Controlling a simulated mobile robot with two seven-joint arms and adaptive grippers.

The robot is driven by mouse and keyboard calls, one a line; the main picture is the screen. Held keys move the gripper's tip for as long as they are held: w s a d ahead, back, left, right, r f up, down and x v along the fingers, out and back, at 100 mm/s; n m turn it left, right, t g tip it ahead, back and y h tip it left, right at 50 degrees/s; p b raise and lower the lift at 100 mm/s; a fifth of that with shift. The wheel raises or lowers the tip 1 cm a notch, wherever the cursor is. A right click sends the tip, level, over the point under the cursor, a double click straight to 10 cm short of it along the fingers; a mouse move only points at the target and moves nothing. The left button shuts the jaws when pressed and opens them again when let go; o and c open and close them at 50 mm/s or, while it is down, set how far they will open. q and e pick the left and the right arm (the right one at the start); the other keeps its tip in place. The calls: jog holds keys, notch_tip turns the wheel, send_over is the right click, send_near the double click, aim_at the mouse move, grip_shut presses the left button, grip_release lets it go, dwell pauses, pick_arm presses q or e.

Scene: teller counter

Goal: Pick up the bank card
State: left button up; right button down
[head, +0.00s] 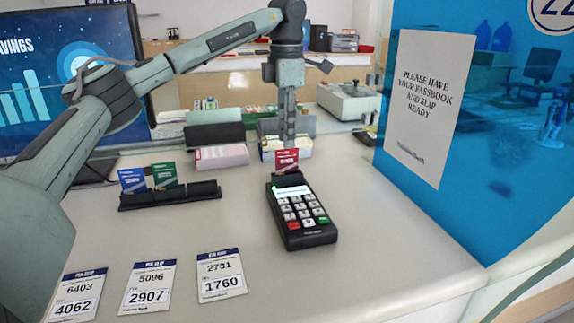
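A red bank card (287,160) stands upright at the top end of a black card terminal (304,212) on the counter. A blue card (132,180) and a green card (165,174) stand in a black rack (190,194) to the left. My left gripper (288,143) points straight down just above or behind the red card's top edge. Its fingers overlap in this view, so I cannot tell whether they are open or shut, or touch the card. My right gripper is not in view.
Three paper slips (149,288) lie along the counter's front left. Pink slips (221,156) in a holder stand behind the rack. A blue panel with a notice (431,107) bounds the right side. The counter (390,255) right of the terminal is clear.

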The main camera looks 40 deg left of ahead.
aim_at(287, 150)
pick_arm(q)
notch_tip(287, 150, down, 4)
jog(key=shift+f, duration=0.25)
jog(key=shift+w, duration=0.1)
grip_shut()
